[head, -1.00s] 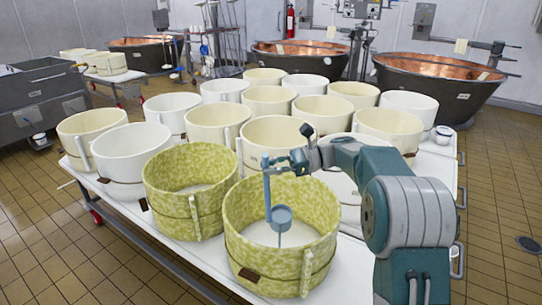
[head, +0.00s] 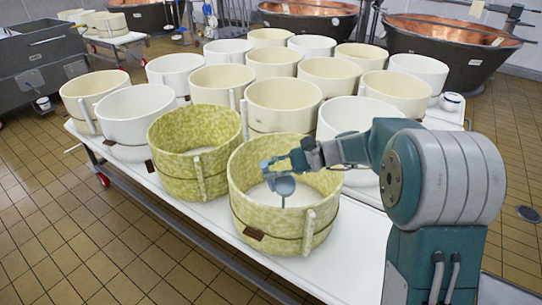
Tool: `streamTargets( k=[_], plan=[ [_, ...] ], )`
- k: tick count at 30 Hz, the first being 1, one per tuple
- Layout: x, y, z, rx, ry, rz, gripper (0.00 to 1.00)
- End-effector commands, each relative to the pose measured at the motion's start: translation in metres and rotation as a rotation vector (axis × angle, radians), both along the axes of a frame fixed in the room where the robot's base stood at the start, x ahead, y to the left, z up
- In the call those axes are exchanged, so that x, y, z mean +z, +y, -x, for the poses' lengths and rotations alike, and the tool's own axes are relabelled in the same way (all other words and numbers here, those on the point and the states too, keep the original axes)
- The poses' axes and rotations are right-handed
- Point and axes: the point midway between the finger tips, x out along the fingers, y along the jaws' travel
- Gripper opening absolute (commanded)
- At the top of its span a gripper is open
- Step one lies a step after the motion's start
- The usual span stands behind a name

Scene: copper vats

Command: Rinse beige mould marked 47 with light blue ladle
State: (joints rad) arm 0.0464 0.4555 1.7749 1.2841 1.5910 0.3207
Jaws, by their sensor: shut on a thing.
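My gripper (head: 288,162) is shut on the light blue ladle (head: 284,187). It holds the ladle over the open top of the front yellow-green mottled mould (head: 258,212), with the ladle's cup inside the rim outline. Whether the cup touches the inside cannot be told. Several beige moulds stand behind, among them one just behind the mottled pair (head: 284,122), one farther back (head: 222,97) and one at the far left (head: 80,113). No number 47 can be read on any of them, so I cannot tell which one is marked 47.
A second mottled mould (head: 175,172) stands to the left, with white moulds (head: 130,127) among the beige ones on a white wheeled table (head: 258,262). Copper vats (head: 455,52) line the back. A grey metal sink (head: 38,68) is at the left. Tiled floor at front left is clear.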

Motion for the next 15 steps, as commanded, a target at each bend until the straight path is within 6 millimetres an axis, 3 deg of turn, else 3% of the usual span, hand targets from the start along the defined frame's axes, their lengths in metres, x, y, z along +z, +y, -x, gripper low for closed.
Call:
streamTargets(
  k=[15],
  plan=[
    [-0.036,0.006,0.039,0.001,-0.209,0.03,0.0]
  ],
)
